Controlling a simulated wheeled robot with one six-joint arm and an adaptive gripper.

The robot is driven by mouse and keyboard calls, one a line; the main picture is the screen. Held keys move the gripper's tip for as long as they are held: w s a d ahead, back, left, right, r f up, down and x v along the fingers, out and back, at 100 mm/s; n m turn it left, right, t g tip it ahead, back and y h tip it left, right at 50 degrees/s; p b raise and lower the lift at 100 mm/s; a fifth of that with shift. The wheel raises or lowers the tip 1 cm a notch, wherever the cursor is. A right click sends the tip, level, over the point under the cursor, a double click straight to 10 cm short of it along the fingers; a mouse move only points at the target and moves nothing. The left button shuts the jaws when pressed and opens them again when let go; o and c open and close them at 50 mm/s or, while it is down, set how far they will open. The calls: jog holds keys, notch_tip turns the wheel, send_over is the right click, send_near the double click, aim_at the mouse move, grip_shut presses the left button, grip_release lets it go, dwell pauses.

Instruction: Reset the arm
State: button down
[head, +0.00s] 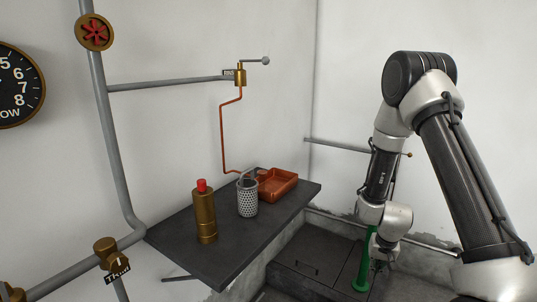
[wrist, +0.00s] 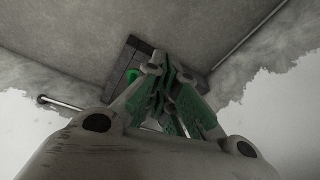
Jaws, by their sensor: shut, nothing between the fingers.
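My arm comes in from the right in the head view and bends down, with its wrist low at the right. My gripper (head: 379,262) points down there, partly hidden, close to a green post. In the wrist view my gripper (wrist: 172,98) shows its green-padded fingers drawn together with nothing between them. I cannot tell whether it touches the green post.
The green post (head: 362,270) stands by a dark floor box (head: 310,262). A dark table (head: 215,262) holds a brass cylinder (head: 205,218), a perforated metal cup (head: 247,199) and a copper tray (head: 278,184). Grey pipes (head: 112,150) run along the wall.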

jog(key=s+r+n, duration=0.1)
jog(key=s+r, duration=0.7)
jog(key=r, duration=0.5)
jog(key=s+r+n+t, duration=0.1)
jog(key=s+r, duration=0.7)
jog(key=r, duration=0.5)
jog(key=s+d+r+n+t, duration=0.1)
jog(key=s+r, duration=0.7)
jog(key=r, duration=0.5)
jog(key=shift+s+r+n, duration=0.25)
jog(key=shift+r+n, duration=0.1)
jog(key=shift+n, duration=0.05)
